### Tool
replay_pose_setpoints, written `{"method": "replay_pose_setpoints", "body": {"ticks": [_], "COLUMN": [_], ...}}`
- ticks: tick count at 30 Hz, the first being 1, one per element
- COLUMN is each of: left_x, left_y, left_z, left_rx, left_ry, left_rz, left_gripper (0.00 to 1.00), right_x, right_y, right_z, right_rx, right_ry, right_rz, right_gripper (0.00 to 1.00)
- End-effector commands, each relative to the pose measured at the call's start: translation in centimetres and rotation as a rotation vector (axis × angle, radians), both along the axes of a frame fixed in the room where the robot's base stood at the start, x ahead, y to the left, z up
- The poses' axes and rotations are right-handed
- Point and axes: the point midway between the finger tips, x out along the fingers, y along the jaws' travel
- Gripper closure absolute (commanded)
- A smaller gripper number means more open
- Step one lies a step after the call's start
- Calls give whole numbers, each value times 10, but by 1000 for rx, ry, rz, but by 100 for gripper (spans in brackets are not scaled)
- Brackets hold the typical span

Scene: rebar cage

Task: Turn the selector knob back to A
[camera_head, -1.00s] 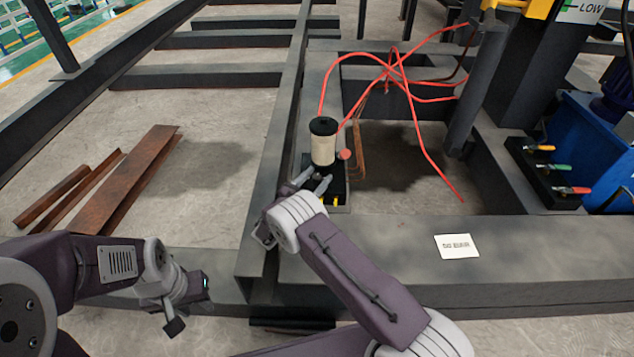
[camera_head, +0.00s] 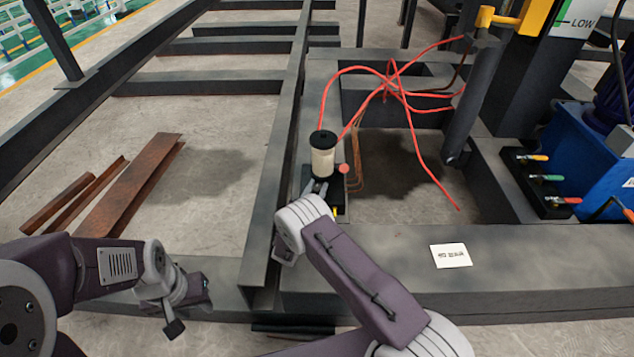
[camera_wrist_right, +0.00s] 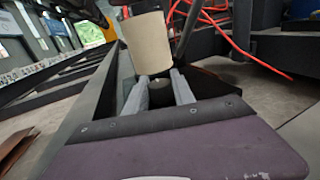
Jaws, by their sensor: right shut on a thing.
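The selector knob (camera_wrist_right: 160,90) is a dark round piece between the two grey fingers in the right wrist view. It sits low in front of a cream cylinder (camera_head: 322,163) with a black cap, on a black box (camera_head: 338,200) on the steel frame. My right gripper (camera_head: 318,187) is shut on the knob; its fingers (camera_wrist_right: 160,92) stand either side of it. In the head view my arm and fingers mostly hide the knob. Its pointer and any A mark cannot be read. My left gripper (camera_head: 190,308) hangs at the lower left, away from the box; its finger opening is unclear.
Red hoses (camera_head: 390,85) loop behind the cylinder. A red button (camera_head: 344,169) is beside it. A white label (camera_head: 451,255) lies on the front beam. Coloured levers (camera_head: 545,178) stand at right, rusty steel pieces (camera_head: 130,185) on the floor at left.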

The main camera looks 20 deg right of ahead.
Motion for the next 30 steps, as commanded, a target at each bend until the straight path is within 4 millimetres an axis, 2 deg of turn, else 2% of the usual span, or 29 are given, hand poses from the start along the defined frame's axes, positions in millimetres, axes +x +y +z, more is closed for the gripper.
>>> {"method": "replay_pose_setpoints", "body": {"ticks": [1, 3, 12, 21, 30], "left_x": [0, 0, 0, 0, 0], "left_y": [0, 0, 0, 0, 0], "left_z": [15, 24, 48, 57, 59], "left_rx": [0, 0, 0, 0, 0], "left_ry": [0, 0, 0, 0, 0], "left_rz": [0, 0, 0, 0, 0], "left_gripper": [64, 64, 64, 64, 64], "right_x": [-2, -2, -1, -1, 0], "right_y": [-2, -2, -2, 0, 0], "right_z": [6, 5, 2, 0, -1], "right_rx": [-2, -2, 1, 1, 0], "right_ry": [9, 8, 5, 3, 1], "right_rz": [35, 90, 298, 421, 453], "right_gripper": [100, 100, 100, 100, 100]}}
